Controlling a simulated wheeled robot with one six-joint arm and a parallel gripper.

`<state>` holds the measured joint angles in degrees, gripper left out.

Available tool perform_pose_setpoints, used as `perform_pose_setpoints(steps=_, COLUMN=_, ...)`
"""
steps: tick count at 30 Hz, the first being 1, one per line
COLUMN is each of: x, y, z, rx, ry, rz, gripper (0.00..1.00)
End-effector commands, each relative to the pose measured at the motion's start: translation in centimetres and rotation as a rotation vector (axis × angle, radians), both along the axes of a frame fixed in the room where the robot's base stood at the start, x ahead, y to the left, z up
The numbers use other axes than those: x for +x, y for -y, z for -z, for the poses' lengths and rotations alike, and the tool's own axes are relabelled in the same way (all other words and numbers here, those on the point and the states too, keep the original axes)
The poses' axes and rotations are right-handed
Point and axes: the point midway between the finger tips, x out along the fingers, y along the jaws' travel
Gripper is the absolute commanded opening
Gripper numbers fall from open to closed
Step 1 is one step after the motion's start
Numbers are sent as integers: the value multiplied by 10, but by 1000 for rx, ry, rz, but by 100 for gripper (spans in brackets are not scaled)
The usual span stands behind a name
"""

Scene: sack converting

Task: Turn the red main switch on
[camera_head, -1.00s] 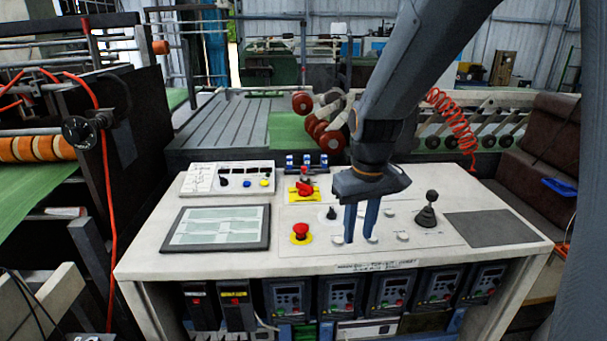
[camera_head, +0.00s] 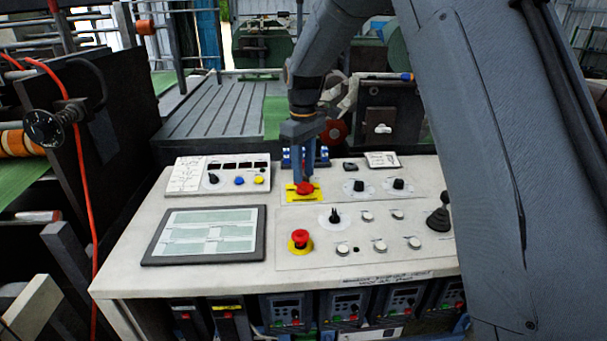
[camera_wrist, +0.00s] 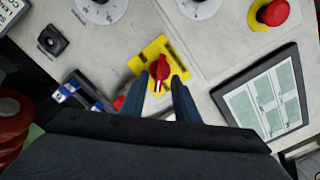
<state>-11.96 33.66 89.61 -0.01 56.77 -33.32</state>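The red main switch (camera_head: 304,188) is a red rotary knob on a yellow plate at the back middle of the white control panel. In the wrist view the red knob (camera_wrist: 160,67) has a white mark and its handle points nearly up and down in the picture. My gripper (camera_head: 305,178) is over the switch, pointing down. In the wrist view its two blue fingers (camera_wrist: 165,80) stand apart, one on each side of the knob, with a visible gap at the right finger. I cannot tell whether either finger touches it.
A red emergency button (camera_head: 300,239) on a yellow base stands in front of the switch. Black knobs (camera_head: 358,186) lie to its right, a screen (camera_head: 206,236) to its left. Blue-and-white parts (camera_head: 291,158) stand close behind. A black joystick (camera_head: 438,218) is at the right.

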Motion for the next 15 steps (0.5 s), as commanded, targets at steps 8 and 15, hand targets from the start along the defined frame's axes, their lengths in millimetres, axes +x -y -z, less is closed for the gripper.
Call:
perform_pose_setpoints(steps=8, x=0, y=0, z=24, rx=0, ry=0, rz=1, gripper=28)
perform_pose_setpoints(steps=15, x=0, y=0, z=26, rx=1, ry=1, rz=1, gripper=28)
